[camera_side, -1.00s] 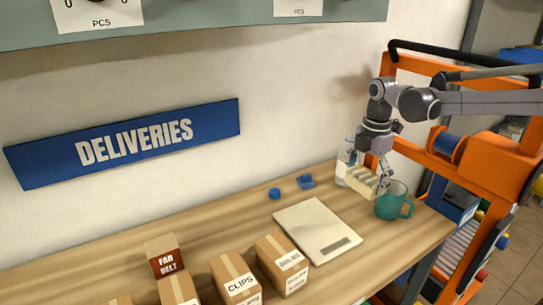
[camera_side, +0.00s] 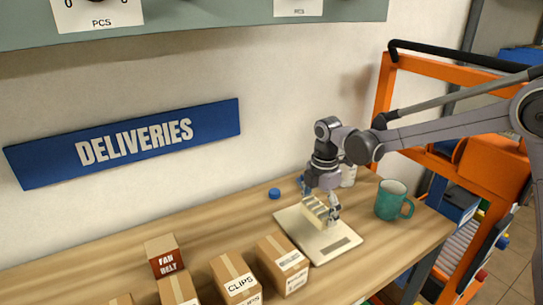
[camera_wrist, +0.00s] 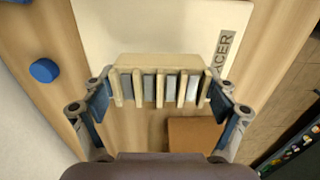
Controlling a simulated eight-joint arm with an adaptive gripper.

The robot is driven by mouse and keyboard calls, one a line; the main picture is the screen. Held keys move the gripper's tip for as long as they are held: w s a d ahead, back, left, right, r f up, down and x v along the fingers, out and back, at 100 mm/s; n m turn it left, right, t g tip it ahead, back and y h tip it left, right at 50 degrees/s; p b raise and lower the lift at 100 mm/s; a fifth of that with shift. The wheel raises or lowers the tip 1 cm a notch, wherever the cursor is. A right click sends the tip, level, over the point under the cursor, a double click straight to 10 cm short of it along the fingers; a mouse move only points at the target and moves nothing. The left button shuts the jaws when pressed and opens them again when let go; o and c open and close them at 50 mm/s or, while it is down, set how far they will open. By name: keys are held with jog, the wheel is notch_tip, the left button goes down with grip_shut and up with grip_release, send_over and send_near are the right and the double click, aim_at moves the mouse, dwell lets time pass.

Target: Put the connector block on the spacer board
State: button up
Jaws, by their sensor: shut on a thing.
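My gripper (camera_side: 322,203) is shut on the cream connector block (camera_side: 314,211), which has a row of ribs with grey slots. The block also shows between the two fingers in the wrist view (camera_wrist: 158,84). The spacer board (camera_side: 298,230) is a flat, pale board lying on the wooden table. In the side view the block is over the board's upper right part. I cannot tell whether it touches the board. In the wrist view the board (camera_wrist: 110,25) lies beyond and below the block, with the letters "ACER" visible at its right.
A teal mug (camera_side: 391,203) stands to the right of the board. A blue cap (camera_side: 274,193) lies behind the board, and a white bottle (camera_side: 348,176) is partly hidden behind my gripper. Several cardboard boxes (camera_side: 283,263) stand at the front left. The table left of the cap is clear.

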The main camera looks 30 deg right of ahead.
jog(key=shift+f, duration=1.15)
jog(key=shift+f, duration=0.15)
jog(key=o, duration=1.1)
jog(key=shift+c, duration=0.2)
